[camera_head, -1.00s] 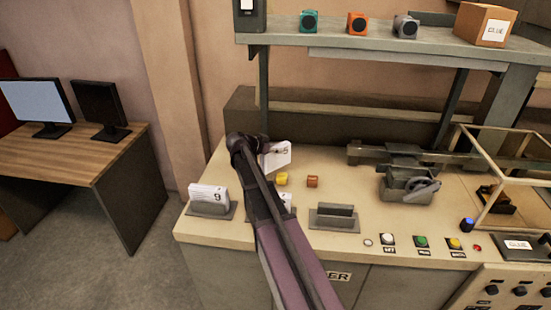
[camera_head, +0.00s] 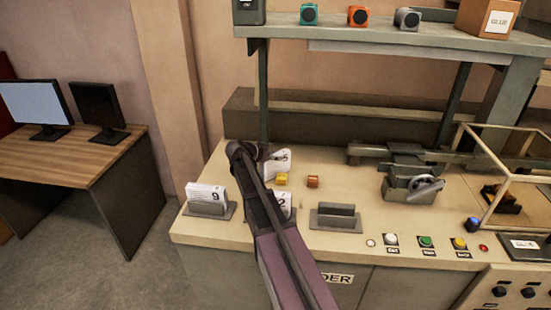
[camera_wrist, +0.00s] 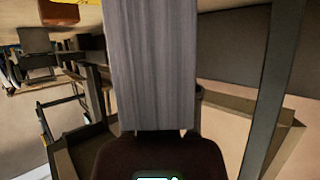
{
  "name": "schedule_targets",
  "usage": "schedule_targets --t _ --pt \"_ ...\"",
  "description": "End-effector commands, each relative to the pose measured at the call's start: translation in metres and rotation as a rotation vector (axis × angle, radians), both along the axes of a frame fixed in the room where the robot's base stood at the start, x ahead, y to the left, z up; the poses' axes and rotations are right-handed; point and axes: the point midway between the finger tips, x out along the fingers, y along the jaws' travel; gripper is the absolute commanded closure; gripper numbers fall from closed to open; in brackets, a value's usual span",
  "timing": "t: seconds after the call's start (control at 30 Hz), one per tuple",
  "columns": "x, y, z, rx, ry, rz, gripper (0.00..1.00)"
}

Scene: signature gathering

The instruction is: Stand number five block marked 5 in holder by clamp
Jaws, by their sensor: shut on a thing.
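The white block marked 5 (camera_head: 277,161) is held by my gripper (camera_head: 262,153), above the back part of the bench and tilted. My gripper is shut on it. In the wrist view the block's grey, finely layered side (camera_wrist: 150,70) fills the middle; its number does not show there. An empty grey holder (camera_head: 336,222) stands on the bench to the right of my arm, nearest the clamp (camera_head: 410,188) with its handwheel. Another holder (camera_head: 208,210) at the left carries a block marked 9 (camera_head: 207,193). A block marked 2 (camera_head: 284,201) is partly hidden behind my arm.
A yellow cube (camera_head: 281,179) and an orange-brown cube (camera_head: 313,181) lie near the held block. Buttons (camera_head: 425,242) line the front right edge. A glass-like framed case (camera_head: 485,160) stands at the right. A shelf (camera_head: 400,45) overhangs the back.

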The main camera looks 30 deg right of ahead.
Motion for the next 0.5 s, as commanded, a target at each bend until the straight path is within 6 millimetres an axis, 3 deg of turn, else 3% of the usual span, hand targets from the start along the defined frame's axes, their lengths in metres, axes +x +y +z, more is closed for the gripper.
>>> schedule_targets --t 0.3,0.33,0.4,0.43,0.5 --pt "0.0002 0.0004 -0.0037 -0.001 -0.001 0.001 1.0" --pt "0.0002 0.0005 -0.0026 0.0 0.0 0.001 0.49" --pt "0.0002 0.0006 -0.0023 0.0 0.0 0.001 0.28" --pt "0.0003 0.0006 -0.0023 0.0 0.0 0.001 0.23" --pt "0.0003 0.0007 -0.0023 0.0 0.0 0.001 0.23"
